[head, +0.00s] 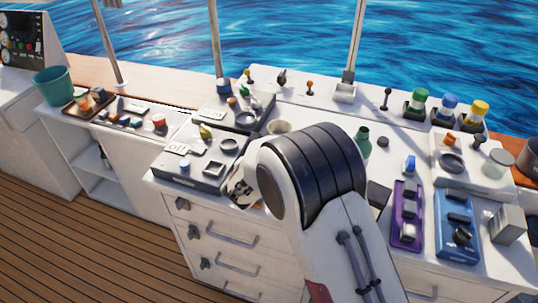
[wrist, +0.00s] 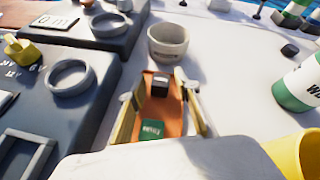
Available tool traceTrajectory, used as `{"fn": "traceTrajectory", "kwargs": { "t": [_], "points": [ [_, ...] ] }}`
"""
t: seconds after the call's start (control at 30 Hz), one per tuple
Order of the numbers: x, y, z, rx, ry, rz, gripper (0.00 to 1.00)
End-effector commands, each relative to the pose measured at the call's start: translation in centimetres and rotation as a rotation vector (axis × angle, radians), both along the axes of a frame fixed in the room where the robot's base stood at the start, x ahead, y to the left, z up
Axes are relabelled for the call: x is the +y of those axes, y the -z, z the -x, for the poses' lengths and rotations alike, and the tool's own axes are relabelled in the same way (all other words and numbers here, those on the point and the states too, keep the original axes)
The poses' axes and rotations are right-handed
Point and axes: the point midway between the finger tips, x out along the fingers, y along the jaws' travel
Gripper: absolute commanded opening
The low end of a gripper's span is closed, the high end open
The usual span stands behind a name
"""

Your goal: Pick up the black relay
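The black relay (wrist: 160,86) is a small dark block with a paler top. In the wrist view it stands on an orange-brown surface (wrist: 172,112), at its far part. A green block with pale lettering (wrist: 152,129) lies on the same surface, nearer to me. My gripper (wrist: 159,98) appears open, with one finger on each side of this surface. The relay is between the fingers, toward their tips, and nothing is visibly gripped. I cannot tell the height of the fingertips above it. In the head view my arm hides the relay and most of the gripper.
A pale round bowl (wrist: 168,42) stands just beyond the relay. A grey panel with rings (wrist: 70,78) is at left. A green-and-white bottle (wrist: 300,85) and a yellow cup (wrist: 296,155) are at right. Purple (head: 407,215) and blue (head: 458,228) trays lie right of my arm.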

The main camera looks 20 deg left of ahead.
Motion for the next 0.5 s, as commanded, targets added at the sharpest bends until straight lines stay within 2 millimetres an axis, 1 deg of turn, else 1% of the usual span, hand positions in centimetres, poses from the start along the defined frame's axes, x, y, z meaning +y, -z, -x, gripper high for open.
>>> {"fn": "traceTrajectory", "kwargs": {
  "t": [0.13, 0.17, 0.2, 0.27, 0.3, 0.5],
  "points": [
    [0.01, -0.01, 0.02, 0.000, 0.000, 0.000, 0.33],
    [0.00, -0.01, 0.02, 0.000, 0.000, 0.000, 0.27],
    [0.01, -0.01, 0.02, 0.000, 0.000, 0.000, 0.17],
    [0.01, -0.01, 0.02, 0.000, 0.000, 0.000, 0.01],
    [0.00, 0.00, 0.02, 0.000, 0.000, 0.000, 0.00],
    [0.01, -0.01, 0.02, 0.000, 0.000, 0.000, 0.00]
  ]
}}
